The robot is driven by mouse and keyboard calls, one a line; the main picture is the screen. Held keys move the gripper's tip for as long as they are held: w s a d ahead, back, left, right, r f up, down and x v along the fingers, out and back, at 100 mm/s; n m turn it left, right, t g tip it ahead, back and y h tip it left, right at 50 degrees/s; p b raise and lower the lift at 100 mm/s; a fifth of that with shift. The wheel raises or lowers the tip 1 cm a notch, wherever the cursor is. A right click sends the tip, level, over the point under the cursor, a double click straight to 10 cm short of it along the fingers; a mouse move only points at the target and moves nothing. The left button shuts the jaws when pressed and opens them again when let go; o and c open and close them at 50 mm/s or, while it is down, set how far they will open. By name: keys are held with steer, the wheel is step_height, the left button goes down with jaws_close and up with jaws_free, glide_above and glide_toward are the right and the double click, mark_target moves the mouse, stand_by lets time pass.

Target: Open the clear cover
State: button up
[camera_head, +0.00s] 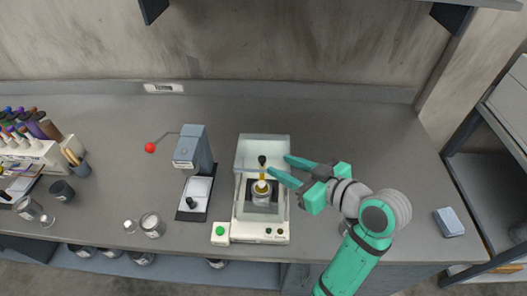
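The clear cover (262,146) is a pale see-through panel at the back half of a cream-white machine (262,232) in the middle of the bench. A bluish edge runs across its lower front. How far it is tilted is hard to tell. A small metal can with a yellow and black shaft (262,187) stands inside the machine, in plain view. My gripper (278,164) reaches in from the right with its two teal fingers apart. The fingertips are at the right part of the cover's lower edge; whether they touch it cannot be told.
A grey instrument (195,150) with a white plate stands left of the machine. A blue-grey block (449,222) lies far right. The bench behind is clear.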

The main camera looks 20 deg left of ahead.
mark_target(264, 161)
steer(key=x, duration=0.7)
steer(key=shift+s+a+f, duration=0.15)
steer(key=shift+a+f, duration=0.1)
steer(key=shift+a, duration=0.15)
steer(key=shift+w+a+f, duration=0.25)
steer(key=shift+w+a, duration=0.15)
steer(key=shift+a, duration=0.1)
steer(key=shift+c, duration=0.3)
jaws_close()
steer(key=shift+a, duration=0.1)
